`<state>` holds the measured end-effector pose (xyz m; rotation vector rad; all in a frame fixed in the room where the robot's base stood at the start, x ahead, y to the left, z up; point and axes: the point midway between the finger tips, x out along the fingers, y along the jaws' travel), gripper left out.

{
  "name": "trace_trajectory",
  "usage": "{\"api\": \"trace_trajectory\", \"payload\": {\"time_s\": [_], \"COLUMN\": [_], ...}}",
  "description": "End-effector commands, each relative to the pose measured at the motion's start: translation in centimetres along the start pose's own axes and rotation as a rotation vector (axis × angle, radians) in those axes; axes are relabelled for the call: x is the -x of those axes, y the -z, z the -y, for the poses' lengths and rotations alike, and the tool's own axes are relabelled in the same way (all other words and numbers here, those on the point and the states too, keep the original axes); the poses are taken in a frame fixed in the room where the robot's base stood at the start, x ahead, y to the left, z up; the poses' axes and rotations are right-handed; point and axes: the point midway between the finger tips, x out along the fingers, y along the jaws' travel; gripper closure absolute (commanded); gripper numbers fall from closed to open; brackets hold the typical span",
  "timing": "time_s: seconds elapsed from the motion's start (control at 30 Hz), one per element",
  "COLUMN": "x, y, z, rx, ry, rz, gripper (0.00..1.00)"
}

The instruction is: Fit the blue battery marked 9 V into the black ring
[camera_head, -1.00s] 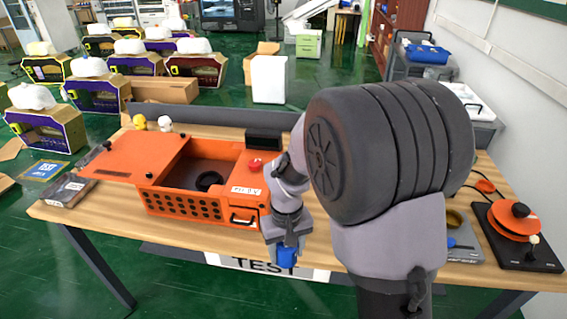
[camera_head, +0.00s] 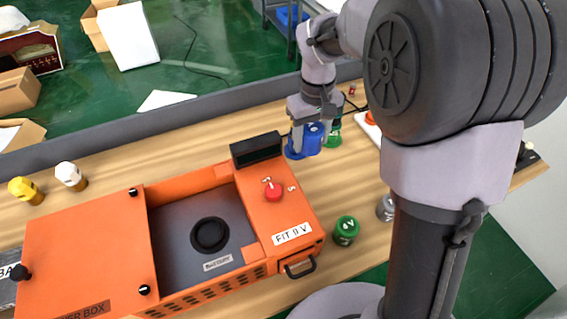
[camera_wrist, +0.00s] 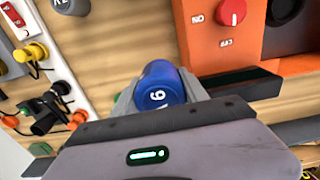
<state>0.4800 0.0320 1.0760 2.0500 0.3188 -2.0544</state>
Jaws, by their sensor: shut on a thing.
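My gripper (camera_head: 309,127) is shut on a blue battery (camera_head: 312,138), right of the orange box near the table's back edge. In the wrist view the battery (camera_wrist: 161,84) shows a white 9 between the fingers. I cannot tell its height above the table. The black ring (camera_head: 210,235) lies on the grey floor of the open orange power box (camera_head: 285,215), left of and nearer than my gripper. The ring is empty. A label (camera_head: 292,234) on the box reads "FIT 9 V".
A red knob (camera_head: 273,189) and a black block (camera_head: 256,149) rise at the box's right side. Green (camera_head: 346,230) and grey (camera_head: 385,208) batteries stand to its right. Another green one (camera_head: 334,133) is behind my gripper. Yellow (camera_head: 25,190) and white (camera_head: 70,176) ones stand back left.

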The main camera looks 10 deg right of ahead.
Motion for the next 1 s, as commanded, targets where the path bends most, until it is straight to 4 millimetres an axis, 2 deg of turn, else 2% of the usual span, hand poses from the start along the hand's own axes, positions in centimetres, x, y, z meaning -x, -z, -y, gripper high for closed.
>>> {"api": "trace_trajectory", "payload": {"time_s": [0.07,0.2,0.3,0.5,0.7,0.8,1.0], "x": [-1.3,-6.4,-9.5,-12.6,-17.2,-18.0,-17.8], "y": [0.0,0.0,0.0,0.0,0.0,0.1,0.1], "z": [0.0,0.0,0.0,0.0,0.0,0.0,0.0], "rx": [0.003,0.003,0.002,0.002,0.002,0.002,0.002], "ry": [0.000,0.001,0.001,0.000,0.000,0.000,0.000], "rz": [0.002,0.004,0.004,0.001,0.001,0.000,-0.001], "gripper": [1.00,1.00,1.00,1.00,1.00,1.00,1.00]}}
